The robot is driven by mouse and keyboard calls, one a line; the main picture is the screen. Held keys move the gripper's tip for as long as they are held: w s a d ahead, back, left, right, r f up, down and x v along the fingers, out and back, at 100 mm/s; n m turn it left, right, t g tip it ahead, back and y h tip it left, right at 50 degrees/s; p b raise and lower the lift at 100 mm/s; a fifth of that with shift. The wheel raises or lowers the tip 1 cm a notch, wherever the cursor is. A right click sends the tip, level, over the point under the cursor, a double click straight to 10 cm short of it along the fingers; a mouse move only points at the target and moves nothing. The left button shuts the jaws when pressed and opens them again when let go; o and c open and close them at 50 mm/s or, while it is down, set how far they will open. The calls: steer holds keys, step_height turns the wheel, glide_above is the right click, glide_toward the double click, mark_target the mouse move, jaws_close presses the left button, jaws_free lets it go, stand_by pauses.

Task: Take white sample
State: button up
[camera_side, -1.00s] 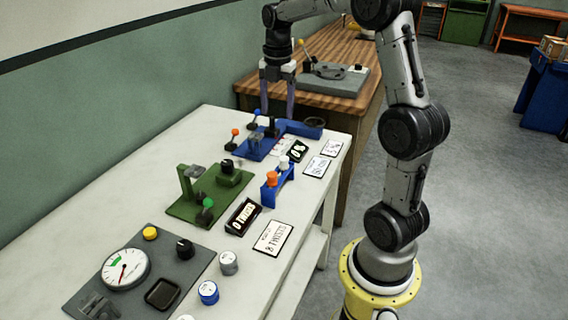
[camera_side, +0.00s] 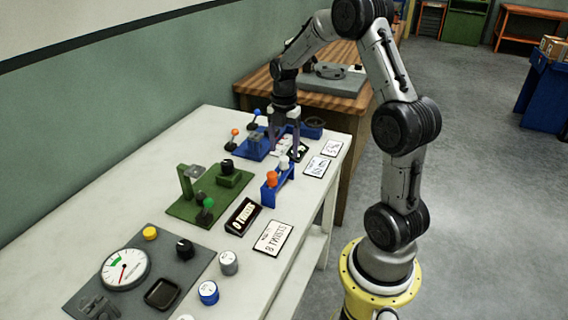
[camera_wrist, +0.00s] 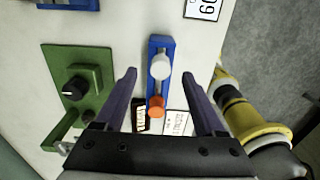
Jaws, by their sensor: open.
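The white sample (camera_side: 284,161) stands in a small blue rack (camera_side: 270,192) on the white table, beside an orange sample (camera_side: 271,179). In the wrist view the white sample (camera_wrist: 160,66) is at the upper part of the blue rack (camera_wrist: 154,46), with the orange sample (camera_wrist: 156,106) below it. My gripper (camera_side: 285,155) is open and points down near the white sample, its fingers apart. In the wrist view my gripper (camera_wrist: 161,85) has one finger to each side of the rack, and nothing is between the fingertips except the view of the rack below. Contact is not visible.
A green fixture (camera_side: 208,194) with a black knob lies left of the rack. A blue fixture (camera_side: 248,145) is behind. A grey gauge panel (camera_side: 140,275) is in front. Cards (camera_side: 273,238) and displays (camera_side: 243,216) lie along the table's right edge.

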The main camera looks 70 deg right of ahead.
mark_target(284, 158)
steer(key=shift+a+f, duration=0.1)
steer(key=shift+f, duration=1.45)
steer(key=shift+c, duration=0.2)
jaws_close()
